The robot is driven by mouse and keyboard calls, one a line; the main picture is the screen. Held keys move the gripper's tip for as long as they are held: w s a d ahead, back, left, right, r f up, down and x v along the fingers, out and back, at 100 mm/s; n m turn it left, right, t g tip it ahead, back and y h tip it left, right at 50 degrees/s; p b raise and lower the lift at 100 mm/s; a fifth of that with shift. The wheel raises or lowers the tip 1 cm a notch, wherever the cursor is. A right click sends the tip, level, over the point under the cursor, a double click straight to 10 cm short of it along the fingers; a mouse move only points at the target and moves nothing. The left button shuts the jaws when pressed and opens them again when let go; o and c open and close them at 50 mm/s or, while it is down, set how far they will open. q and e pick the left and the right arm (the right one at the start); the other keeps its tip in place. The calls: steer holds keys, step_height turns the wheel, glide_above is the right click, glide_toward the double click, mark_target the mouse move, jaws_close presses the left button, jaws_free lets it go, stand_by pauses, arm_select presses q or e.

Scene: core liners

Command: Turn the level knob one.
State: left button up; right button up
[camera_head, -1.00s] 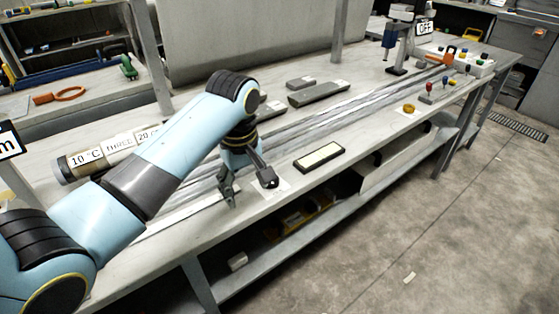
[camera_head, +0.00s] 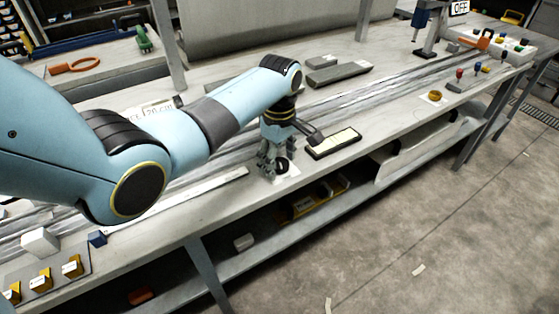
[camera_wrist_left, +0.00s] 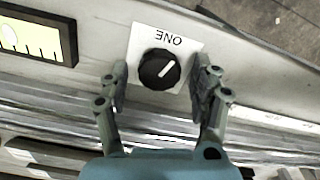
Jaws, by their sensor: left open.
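The level knob one is a black round dial with a white pointer line (camera_wrist_left: 159,69), on a white card (camera_wrist_left: 183,42) marked "ONE", upside down in the left wrist view. In the head view the knob (camera_head: 282,165) sits near the bench's front edge, partly hidden by my gripper. My left gripper (camera_head: 273,168) points down at it. In the left wrist view my open left gripper (camera_wrist_left: 161,80) has one finger on each side of the knob, with gaps between. The pointer slants toward the picture's upper right. My right gripper is not in view.
A black-framed gauge panel (camera_head: 333,143) lies right of the knob; it also shows in the wrist view (camera_wrist_left: 35,35). Long metal rails (camera_head: 350,97) run behind.

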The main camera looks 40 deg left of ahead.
arm_select(q)
steer(key=shift+f, duration=0.15)
steer(key=c, duration=1.2)
steer(key=m+p, duration=0.1)
steer(key=p, duration=0.1)
steer(key=m+p, duration=0.2)
steer(key=shift+r, duration=0.35)
steer(key=shift+w+f+m+p, duration=0.1)
steer(key=shift+f+m+p, duration=0.2)
steer(key=shift+m, duration=0.8)
steer(key=o, duration=1.2)
